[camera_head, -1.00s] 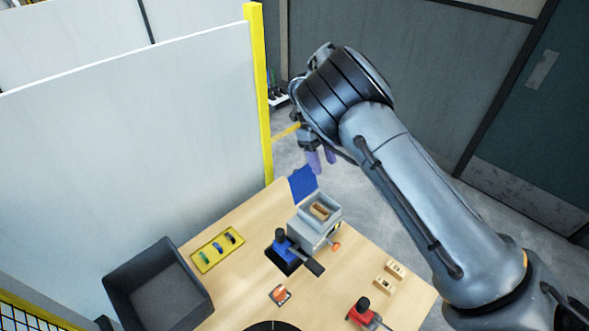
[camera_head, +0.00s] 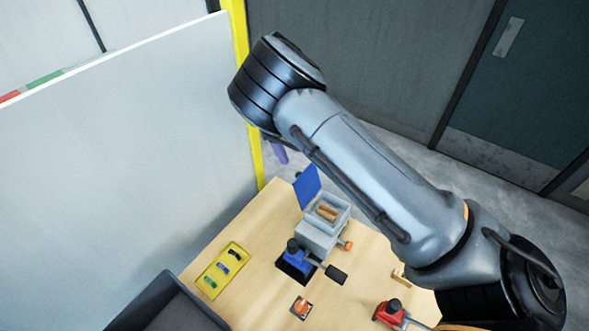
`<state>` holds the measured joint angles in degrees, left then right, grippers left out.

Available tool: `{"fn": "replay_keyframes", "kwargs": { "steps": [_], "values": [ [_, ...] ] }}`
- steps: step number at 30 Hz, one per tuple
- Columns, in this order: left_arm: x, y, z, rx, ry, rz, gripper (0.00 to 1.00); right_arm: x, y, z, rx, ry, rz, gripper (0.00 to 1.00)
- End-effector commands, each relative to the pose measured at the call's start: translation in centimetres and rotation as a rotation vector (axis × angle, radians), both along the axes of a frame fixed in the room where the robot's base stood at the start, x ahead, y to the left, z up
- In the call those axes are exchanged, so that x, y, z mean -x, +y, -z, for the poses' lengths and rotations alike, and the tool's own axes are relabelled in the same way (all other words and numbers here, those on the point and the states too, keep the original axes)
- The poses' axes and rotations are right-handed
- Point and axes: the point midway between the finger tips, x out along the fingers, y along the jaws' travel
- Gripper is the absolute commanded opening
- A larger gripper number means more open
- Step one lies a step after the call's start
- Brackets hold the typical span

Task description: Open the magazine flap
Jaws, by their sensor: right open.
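The magazine (camera_head: 318,236) is a grey box on the wooden table, with copper-brown pieces (camera_head: 327,211) visible in its open top. A blue panel (camera_head: 307,187), which looks like its flap, stands raised at the box's far left edge, clear of the opening. My right gripper (camera_head: 279,152) is beyond the panel, above and to its left, apart from it. Only its purple fingers show below my arm; the rest is hidden. It is open. My left gripper is not in view.
A blue clamp-like device (camera_head: 295,261) stands just in front of the magazine. A yellow tray (camera_head: 222,269) with small coloured parts lies to the left, near a dark bin (camera_head: 165,303). A red device (camera_head: 390,312) is at the front right. A white partition (camera_head: 130,150) borders the left.

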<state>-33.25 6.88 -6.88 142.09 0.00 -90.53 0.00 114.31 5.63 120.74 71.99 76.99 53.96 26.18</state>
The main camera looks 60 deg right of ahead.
Motion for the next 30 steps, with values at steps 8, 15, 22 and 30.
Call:
{"fn": "replay_keyframes", "kwargs": {
  "steps": [8, 15, 22, 30],
  "values": [
    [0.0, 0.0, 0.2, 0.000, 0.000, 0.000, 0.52, 1.8, 0.2, 4.2, 0.000, 0.003, 0.001, 0.52],
    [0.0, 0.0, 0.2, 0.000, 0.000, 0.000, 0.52, 2.6, 0.3, 6.3, -0.001, 0.000, 0.000, 0.52],
    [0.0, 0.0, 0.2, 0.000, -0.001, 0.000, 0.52, 2.9, 0.3, 6.9, 0.000, 0.000, 0.000, 0.52],
    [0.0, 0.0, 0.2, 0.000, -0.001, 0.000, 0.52, 2.9, 0.3, 6.9, -0.001, 0.000, -0.001, 0.38]
  ]
}}
